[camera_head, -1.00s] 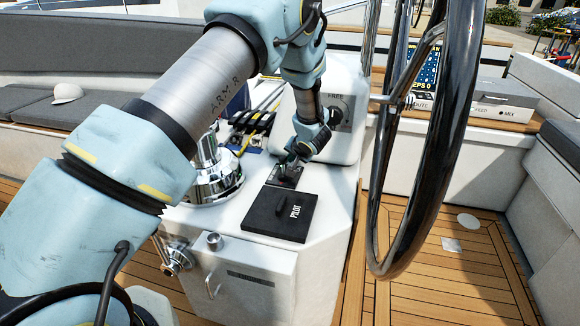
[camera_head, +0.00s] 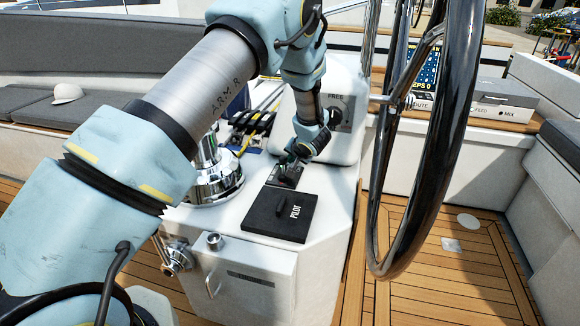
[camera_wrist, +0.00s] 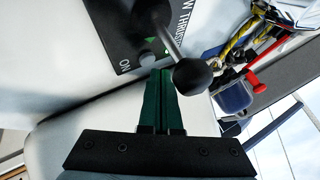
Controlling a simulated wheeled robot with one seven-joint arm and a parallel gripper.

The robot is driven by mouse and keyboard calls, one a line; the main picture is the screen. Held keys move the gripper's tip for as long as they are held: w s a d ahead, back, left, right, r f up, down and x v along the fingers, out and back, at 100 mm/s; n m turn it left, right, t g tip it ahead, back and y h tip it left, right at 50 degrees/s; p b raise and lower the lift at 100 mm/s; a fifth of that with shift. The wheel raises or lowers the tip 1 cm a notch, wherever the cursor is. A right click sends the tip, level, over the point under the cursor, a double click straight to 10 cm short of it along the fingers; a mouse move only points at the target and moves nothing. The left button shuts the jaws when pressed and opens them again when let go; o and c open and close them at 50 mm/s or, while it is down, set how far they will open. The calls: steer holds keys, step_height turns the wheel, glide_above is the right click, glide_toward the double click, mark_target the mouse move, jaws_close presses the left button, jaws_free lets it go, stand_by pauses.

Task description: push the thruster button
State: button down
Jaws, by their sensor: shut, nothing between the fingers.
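The bow thruster panel (camera_wrist: 122,32) is a black plate with white lettering and an "ON" label, seen in the wrist view. A lever with a black ball knob (camera_wrist: 193,76) rises from the panel, just right of my fingertips in the picture. My gripper (camera_wrist: 159,72) is shut and empty, its tips right at the button; I cannot tell if they touch it. In the head view, my gripper (camera_head: 291,157) is over the panel (camera_head: 284,176), and the button is hidden.
A black "PILOT" cover (camera_head: 280,215) lies in front of the panel on the white console (camera_head: 330,215). A chrome winch (camera_head: 213,175) stands to the left, with rope clutches (camera_head: 252,122) behind it. A large steering wheel (camera_head: 440,150) stands close on the right.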

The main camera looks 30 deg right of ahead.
steer(key=shift+f, duration=0.35)
steer(key=shift+f, duration=0.3)
stand_by(0.4)
steer(key=shift+r, duration=0.1)
steer(key=shift+r+p, duration=0.7)
steer(key=shift+p, duration=0.6)
step_height(320, 180, up, 6)
steer(key=p, duration=0.7)
